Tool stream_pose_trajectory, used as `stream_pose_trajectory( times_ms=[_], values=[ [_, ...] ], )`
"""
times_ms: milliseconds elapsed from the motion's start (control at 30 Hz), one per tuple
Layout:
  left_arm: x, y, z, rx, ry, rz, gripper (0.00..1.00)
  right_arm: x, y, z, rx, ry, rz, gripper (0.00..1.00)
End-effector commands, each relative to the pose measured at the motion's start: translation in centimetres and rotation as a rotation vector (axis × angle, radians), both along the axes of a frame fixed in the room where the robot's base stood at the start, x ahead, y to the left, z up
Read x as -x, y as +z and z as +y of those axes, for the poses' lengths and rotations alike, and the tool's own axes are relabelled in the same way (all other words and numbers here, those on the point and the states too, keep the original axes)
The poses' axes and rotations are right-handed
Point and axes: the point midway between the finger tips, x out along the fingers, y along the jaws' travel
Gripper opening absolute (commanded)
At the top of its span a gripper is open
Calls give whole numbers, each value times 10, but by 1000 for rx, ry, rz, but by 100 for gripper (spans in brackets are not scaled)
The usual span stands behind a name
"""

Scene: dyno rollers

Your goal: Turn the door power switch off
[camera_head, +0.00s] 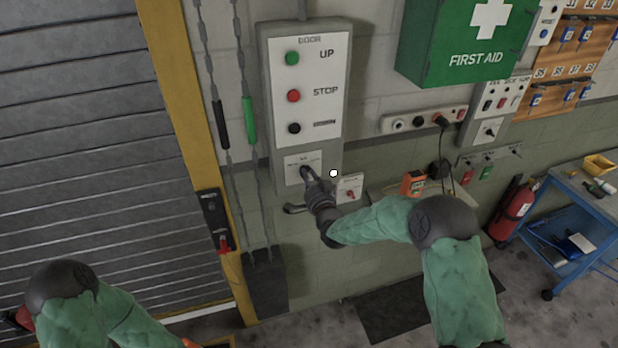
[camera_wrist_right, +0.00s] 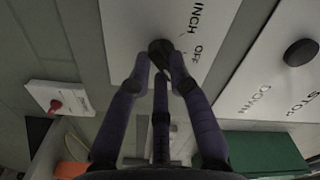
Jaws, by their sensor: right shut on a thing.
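The grey door control box (camera_head: 340,150) hangs on the wall with UP, STOP and a lower black button. Below them is a small white switch plate (camera_head: 292,163) with a black rotary knob. In the right wrist view the black knob (camera_wrist_right: 158,46) sits on the plate (camera_wrist_right: 128,22), beside the words INCH and OFF. My right gripper (camera_head: 308,177) reaches the plate from below right. In the wrist view its fingers (camera_wrist_right: 161,70) are shut on the knob, hiding part of it and its pointer direction.
A small white box with a red knob (camera_head: 350,194) is close right of my right gripper. Hanging chains (camera_head: 219,110) and the roller door (camera_head: 90,130) are to the left. A green first aid box (camera_head: 460,45) is upper right, a fire extinguisher (camera_head: 514,208) lower right.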

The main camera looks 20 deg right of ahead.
Motion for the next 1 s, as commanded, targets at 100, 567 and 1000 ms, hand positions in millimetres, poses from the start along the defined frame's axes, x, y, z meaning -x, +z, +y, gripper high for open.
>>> stream_pose_trajectory(
  times_ms=[100,567,1000],
  values=[
    [0,-3,0,0,0,0,50,0,-1,0,13,-1,-1,0],
    [0,-53,0,0,0,0,50,0,-3,-1,281,-2,-14,0],
    [0,-99,0,0,0,0,50,0,1,0,657,-2,-25,0]
  ],
)
